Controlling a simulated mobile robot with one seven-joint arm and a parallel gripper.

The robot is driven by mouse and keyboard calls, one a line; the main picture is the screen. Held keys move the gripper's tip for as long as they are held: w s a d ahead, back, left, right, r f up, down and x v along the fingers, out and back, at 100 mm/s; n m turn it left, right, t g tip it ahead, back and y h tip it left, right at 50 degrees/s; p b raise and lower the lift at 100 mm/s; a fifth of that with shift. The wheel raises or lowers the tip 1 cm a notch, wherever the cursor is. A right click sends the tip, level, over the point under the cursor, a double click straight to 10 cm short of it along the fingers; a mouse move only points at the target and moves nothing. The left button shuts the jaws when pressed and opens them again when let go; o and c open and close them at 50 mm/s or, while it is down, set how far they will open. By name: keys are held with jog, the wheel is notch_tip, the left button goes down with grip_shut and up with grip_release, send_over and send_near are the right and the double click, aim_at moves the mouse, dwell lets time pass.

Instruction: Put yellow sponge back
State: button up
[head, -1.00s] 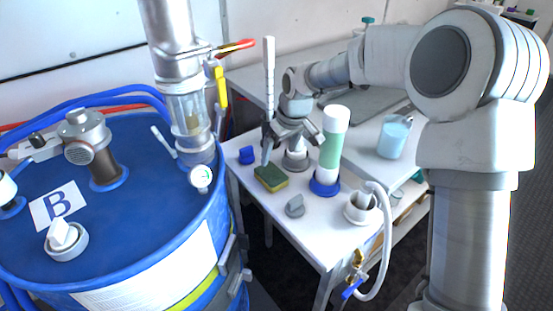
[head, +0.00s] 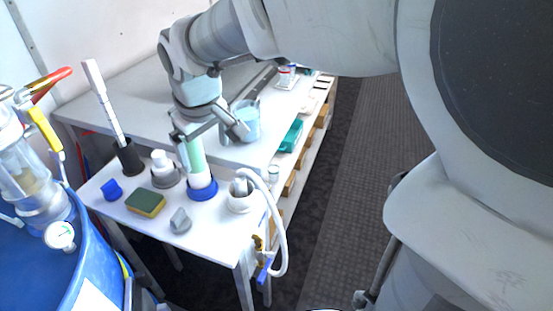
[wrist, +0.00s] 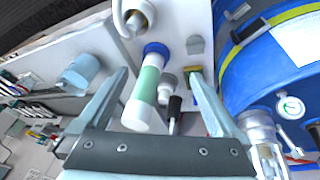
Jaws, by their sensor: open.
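The yellow sponge (head: 145,202) with a green top lies flat on the small white table in the head view, left of the green tube. In the wrist view a sliver of the sponge (wrist: 193,70) shows beside the right finger, which hides most of it. My gripper (head: 212,135) is open, at the green tube's upper part and right of and above the sponge. In the wrist view my gripper (wrist: 158,75) has its fingers spread with the tube in the gap. I see no clear contact with the tube.
The green and white tube (head: 195,158) stands in a blue ring. A tall white-handled tool (head: 103,100) stands in a black holder. A blue cap (head: 112,190), a grey knob (head: 180,221) and a white cup with hose (head: 241,196) are near. A blue drum (head: 85,260) is at left.

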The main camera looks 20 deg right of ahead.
jog(key=s+d+m, duration=0.2)
jog(key=s+d, duration=0.2)
jog(key=s, duration=0.4)
jog(key=s+d+r+m+t, duration=0.1)
jog(key=s+d+m, duration=0.2)
jog(key=s, duration=0.6)
jog(key=shift+d+r+t, duration=0.3)
jog(key=shift+d, duration=0.7)
notch_tip(320, 180, up, 7)
jog(key=p, duration=0.6)
jog(key=shift+p, duration=0.35)
jog(key=shift+f, duration=0.1)
